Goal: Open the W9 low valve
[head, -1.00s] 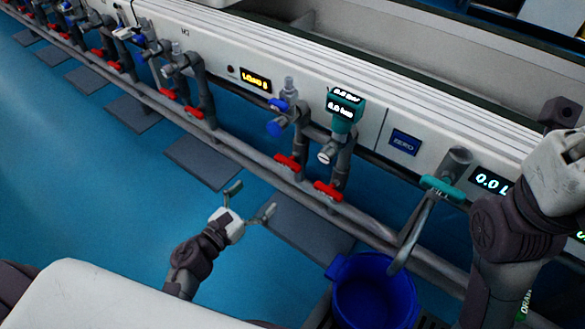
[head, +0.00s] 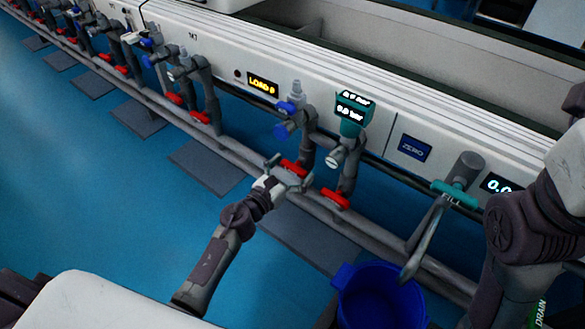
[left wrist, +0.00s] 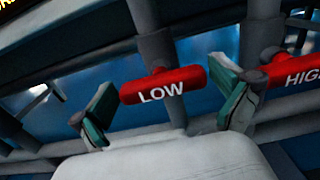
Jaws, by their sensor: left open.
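The red LOW valve handle (head: 293,168) sits on a grey pipe below a blue-handled tap. In the left wrist view its white "LOW" label shows on the red bar (left wrist: 163,87), which lies crosswise to the pipe. My left gripper (head: 287,178) is open at this handle. In the left wrist view the green-padded fingers of the gripper (left wrist: 168,98) stand on either side of the red bar. I cannot tell whether they touch it. No W9 label is readable. My right arm shows at the right, but its gripper is not in view.
The red HIGH handle (head: 335,198) is just right of the LOW one and also shows in the left wrist view (left wrist: 290,72), close to the right finger. A blue bucket (head: 380,300) stands below the FILL lever (head: 425,235). A horizontal pipe (head: 240,157) runs along the line.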

